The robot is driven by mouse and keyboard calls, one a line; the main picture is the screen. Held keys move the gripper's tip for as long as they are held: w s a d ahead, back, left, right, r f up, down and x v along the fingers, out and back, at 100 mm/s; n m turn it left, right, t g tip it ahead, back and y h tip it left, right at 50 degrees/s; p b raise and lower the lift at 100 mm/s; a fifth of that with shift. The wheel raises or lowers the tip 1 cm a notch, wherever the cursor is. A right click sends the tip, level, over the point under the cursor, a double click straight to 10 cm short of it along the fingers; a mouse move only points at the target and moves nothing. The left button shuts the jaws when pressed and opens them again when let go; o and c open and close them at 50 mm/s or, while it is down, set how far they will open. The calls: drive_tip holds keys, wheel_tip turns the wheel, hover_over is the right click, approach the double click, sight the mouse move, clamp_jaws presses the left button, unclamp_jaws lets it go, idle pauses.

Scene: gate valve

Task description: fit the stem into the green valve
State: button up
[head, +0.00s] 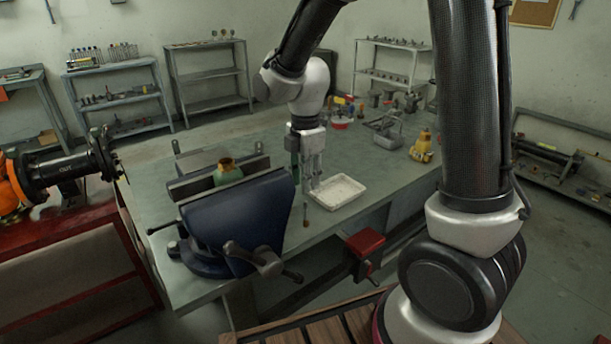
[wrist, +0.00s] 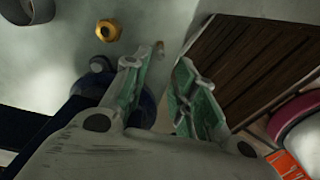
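The green valve (head: 228,171), with a brass-coloured neck on top, sits between the jaws of the blue vise (head: 235,220). My gripper (head: 314,186) points down over the bench, right of the vise and beside the white tray. A brass-coloured hex piece (wrist: 107,31) shows beyond the left finger in the wrist view.
The shallow white tray (head: 350,189) lies at the bench's right. A yellow object (head: 422,147) and several metal parts stand farther back. A red vise (head: 365,244) is at the bench's front edge. A black flanged pipe (head: 75,168) is at the left.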

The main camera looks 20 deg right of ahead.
drive_tip(key=shift+f, duration=3.15)
clamp_jaws()
drive_tip(key=shift+r, duration=2.5)
